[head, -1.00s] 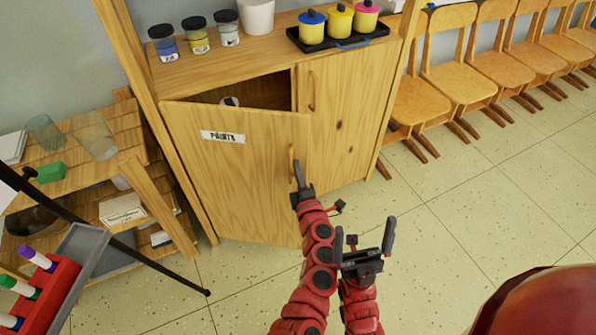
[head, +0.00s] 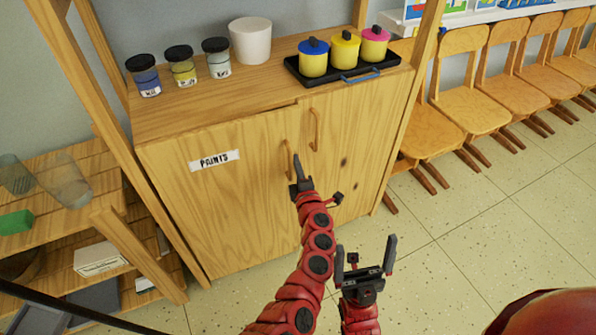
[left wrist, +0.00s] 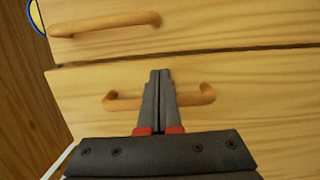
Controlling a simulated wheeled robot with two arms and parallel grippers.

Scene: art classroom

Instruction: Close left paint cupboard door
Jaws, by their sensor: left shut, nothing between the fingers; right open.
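The left paint cupboard door (head: 225,205), with a white PAINTS label (head: 214,160), sits almost flush with the front. A thin dark line shows along its top near the inner corner. Its wooden handle (head: 288,158) is close to the right door's handle (head: 314,130). My left gripper (head: 297,160) is shut and empty, its fingertips at the left door's handle. In the left wrist view the shut fingers (left wrist: 160,78) lie across the handle (left wrist: 200,97); contact is unclear. My right gripper (head: 367,255) is open and empty, in front of the cupboard.
On the cupboard top stand paint jars (head: 181,66), a white pot (head: 250,41) and a black tray (head: 357,75) with coloured pots. A wooden shelf unit (head: 95,215) stands left, chairs (head: 470,80) right. The floor (head: 460,230) at right is clear.

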